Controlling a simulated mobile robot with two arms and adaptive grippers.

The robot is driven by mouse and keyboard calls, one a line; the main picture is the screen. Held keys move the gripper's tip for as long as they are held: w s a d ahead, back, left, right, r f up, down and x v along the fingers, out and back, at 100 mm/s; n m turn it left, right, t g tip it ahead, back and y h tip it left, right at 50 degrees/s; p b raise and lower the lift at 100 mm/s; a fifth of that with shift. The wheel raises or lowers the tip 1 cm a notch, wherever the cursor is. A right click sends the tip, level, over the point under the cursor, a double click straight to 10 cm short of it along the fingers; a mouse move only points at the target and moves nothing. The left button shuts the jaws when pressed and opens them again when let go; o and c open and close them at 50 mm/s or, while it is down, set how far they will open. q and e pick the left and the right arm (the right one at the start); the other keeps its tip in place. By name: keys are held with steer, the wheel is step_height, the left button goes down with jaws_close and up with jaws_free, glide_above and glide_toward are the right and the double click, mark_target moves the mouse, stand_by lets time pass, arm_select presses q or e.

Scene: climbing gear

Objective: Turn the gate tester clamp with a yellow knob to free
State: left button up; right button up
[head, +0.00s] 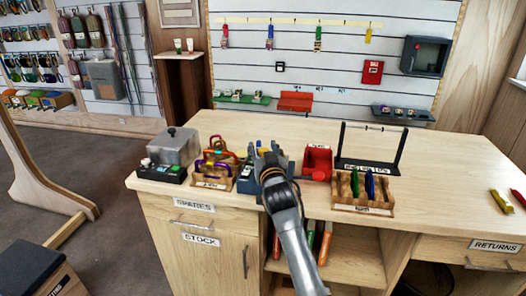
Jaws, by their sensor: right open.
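My right gripper (265,157) is over the bench, in front of a dark blue-grey device (247,183), and hides much of it. A small yellow spot shows between the fingers; I cannot tell whether it is the yellow knob of the gate tester clamp or how that knob is turned. The fingers look apart, and I see nothing held between them. Whether they touch the device is hidden. My left gripper is out of view.
Left of the device are a wooden tray (212,184) with coloured carabiners and a grey box (174,147). To the right are a red box (318,160), a wooden slotted rack (362,207) and a black frame (368,167).

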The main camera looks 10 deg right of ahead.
step_height(320, 180, up, 9)
steer(key=shift+r, duration=0.2)
